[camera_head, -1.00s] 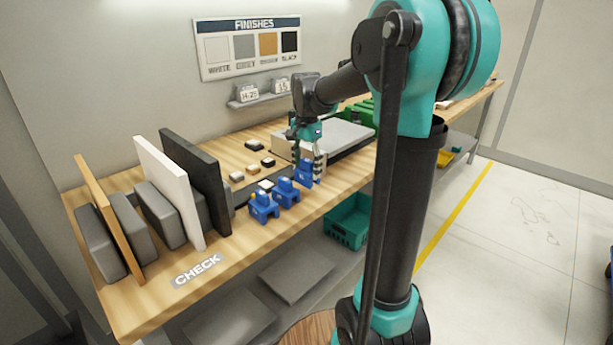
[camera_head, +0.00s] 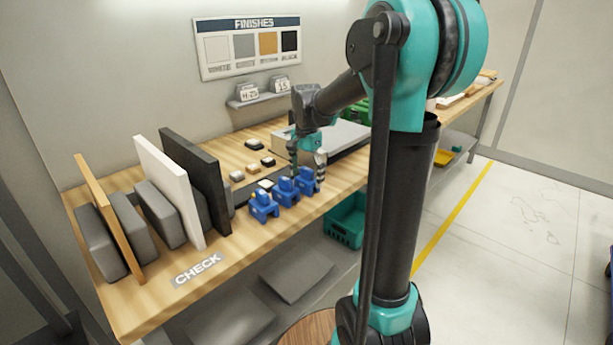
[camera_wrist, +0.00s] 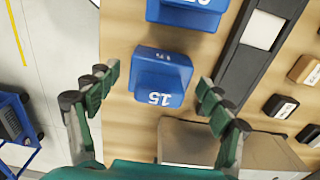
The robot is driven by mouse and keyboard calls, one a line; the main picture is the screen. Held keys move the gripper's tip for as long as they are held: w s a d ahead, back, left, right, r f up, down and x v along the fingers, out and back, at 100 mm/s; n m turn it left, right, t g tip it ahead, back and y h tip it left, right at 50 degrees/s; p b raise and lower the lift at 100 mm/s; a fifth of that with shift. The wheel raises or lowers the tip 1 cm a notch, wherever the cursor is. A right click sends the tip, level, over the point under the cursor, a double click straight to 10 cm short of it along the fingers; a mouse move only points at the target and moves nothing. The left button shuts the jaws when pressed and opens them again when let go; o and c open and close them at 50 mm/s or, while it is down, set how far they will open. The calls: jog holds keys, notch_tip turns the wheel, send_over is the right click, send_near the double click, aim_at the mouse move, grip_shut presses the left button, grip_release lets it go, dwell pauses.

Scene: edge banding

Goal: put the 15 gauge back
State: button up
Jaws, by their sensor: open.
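The blue 15 gauge (camera_wrist: 160,78) stands on the wooden bench, its "15" marking readable in the wrist view. In the head view it is the rightmost of the blue gauges (camera_head: 308,181). My gripper (camera_head: 308,157) is open above and behind it. In the wrist view, the fingertips (camera_wrist: 158,80) are spread apart on either side of the gauge, with gaps between. A second blue gauge (camera_wrist: 190,12) is cut off at the top of the wrist view. In the head view, two other blue gauges (camera_head: 286,191) (camera_head: 263,206) stand to the left in the same row.
Small blocks (camera_head: 253,169) and a dark strip (camera_wrist: 258,45) lie behind the gauges. A grey box (camera_head: 345,136) is near my gripper. White and black panels (camera_head: 170,185) stand at left. A green bin (camera_head: 346,218) is below the bench. A shelf (camera_head: 258,99) holds white tags.

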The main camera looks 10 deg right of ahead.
jog(key=shift+r, duration=0.15)
notch_tip(320, 180, up, 12)
dwell(0.5)
dwell(1.3)
